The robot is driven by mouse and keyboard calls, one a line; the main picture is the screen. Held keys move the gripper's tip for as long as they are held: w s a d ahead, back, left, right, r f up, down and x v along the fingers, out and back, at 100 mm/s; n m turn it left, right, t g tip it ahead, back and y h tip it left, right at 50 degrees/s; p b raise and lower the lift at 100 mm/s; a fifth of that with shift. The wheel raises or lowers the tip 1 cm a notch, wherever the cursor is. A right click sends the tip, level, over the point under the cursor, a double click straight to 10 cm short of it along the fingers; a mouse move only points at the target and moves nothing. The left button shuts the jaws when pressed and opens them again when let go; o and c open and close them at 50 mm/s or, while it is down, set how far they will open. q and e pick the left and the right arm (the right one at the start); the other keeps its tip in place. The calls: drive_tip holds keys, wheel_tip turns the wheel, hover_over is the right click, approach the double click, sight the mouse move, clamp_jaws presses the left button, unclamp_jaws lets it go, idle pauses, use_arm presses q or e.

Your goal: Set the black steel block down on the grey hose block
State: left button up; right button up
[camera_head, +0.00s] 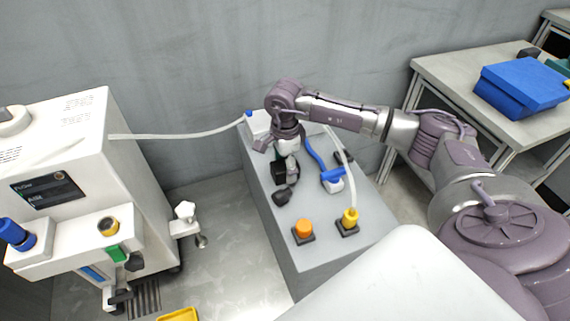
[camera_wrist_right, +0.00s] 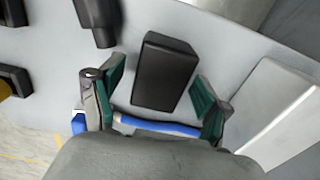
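The black steel block (camera_wrist_right: 165,70) lies on the grey bench top in the right wrist view, between the two green-padded fingers of my right gripper (camera_wrist_right: 160,80). Clear gaps show on both sides, so the open fingers do not grip it. In the head view my right gripper (camera_head: 284,160) points down over the far half of the bench, and it largely hides the block. What looks like the grey hose block (camera_head: 258,126) stands at the bench's far left corner, with a pale hose running to it. A pale block (camera_wrist_right: 275,118) shows at the right of the wrist view. My left gripper is not in view.
The grey bench (camera_head: 270,225) also carries an orange knob (camera_head: 303,229), a yellow fitting (camera_head: 350,217) and a blue handle (camera_head: 330,176). A pale hose (camera_head: 190,134) spans from the white machine (camera_head: 60,140). A blue case (camera_head: 520,86) sits on the right table.

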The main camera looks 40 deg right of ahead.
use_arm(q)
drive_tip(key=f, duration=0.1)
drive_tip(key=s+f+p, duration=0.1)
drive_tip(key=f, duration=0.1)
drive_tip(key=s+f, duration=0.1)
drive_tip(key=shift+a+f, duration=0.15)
use_arm(e)
wheel_tip(320, 180, up, 12)
idle(0.5)
